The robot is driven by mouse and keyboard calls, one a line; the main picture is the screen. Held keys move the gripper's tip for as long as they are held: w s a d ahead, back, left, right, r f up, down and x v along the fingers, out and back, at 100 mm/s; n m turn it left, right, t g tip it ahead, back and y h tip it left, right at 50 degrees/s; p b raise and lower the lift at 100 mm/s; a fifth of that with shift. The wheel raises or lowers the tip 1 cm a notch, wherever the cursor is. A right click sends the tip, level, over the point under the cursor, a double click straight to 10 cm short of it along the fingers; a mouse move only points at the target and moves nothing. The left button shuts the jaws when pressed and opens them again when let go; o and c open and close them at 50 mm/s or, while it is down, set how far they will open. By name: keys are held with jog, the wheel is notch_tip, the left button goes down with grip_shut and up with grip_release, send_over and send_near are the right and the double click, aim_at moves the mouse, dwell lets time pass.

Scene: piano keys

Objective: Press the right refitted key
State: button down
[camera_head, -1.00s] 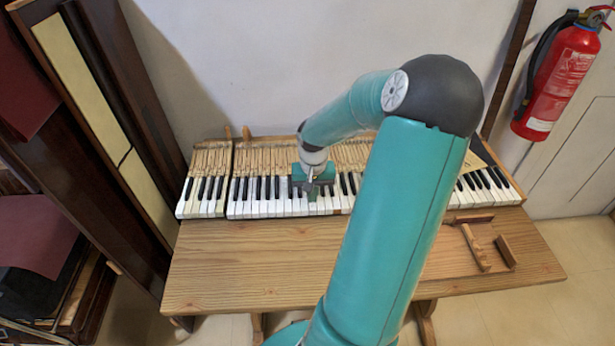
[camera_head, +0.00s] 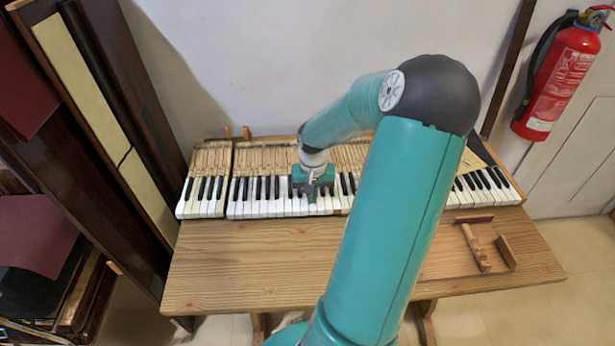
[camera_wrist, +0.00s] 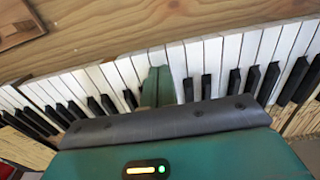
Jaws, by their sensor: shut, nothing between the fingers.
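The piano keyboard (camera_head: 270,208) lies along the back of a wooden table, with white and black keys in a row. My gripper (camera_head: 311,198) is over the keys, left of the middle of the long section. In the wrist view its teal fingers (camera_wrist: 157,86) are shut together and empty, pointing at the white keys (camera_wrist: 205,52). I cannot tell whether the fingertips touch or press a key. Which key is the right refitted one is not clear from its looks. My arm hides part of the keyboard to the right of the gripper.
The bare wooden table top (camera_head: 250,262) is clear in front of the keys. Loose wooden pieces (camera_head: 480,246) lie on its right side. A white wall stands behind, a red fire extinguisher (camera_head: 557,75) at the right, and dark wooden panels (camera_head: 125,100) at the left.

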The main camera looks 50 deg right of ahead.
jog(key=shift+f, duration=0.95)
notch_tip(320, 180, up, 9)
dwell(0.7)
jog(key=shift+a, duration=0.1)
dwell(0.5)
jog(key=w+a+r+n+t+h, duration=0.1)
jog(key=w+a+r+n, duration=0.1)
jog(key=a+r, duration=0.5)
jog(key=w+a+r+n+h, duration=0.2)
jog(key=a+r+n, duration=0.15)
jog(key=a, duration=0.85)
jog(key=s+a+r+n+t+y, duration=0.1)
jog(key=s+a+r+n+t, duration=0.1)
jog(key=a, duration=0.6)
jog(key=s+a+r+n+t+y, duration=0.2)
jog(key=s+a+r, duration=0.2)
jog(key=a, duration=0.5)
jog(key=shift+s+a+r+t, duration=0.15)
jog(key=shift+s+r+t, duration=0.2)
jog(key=shift+s, duration=0.3)
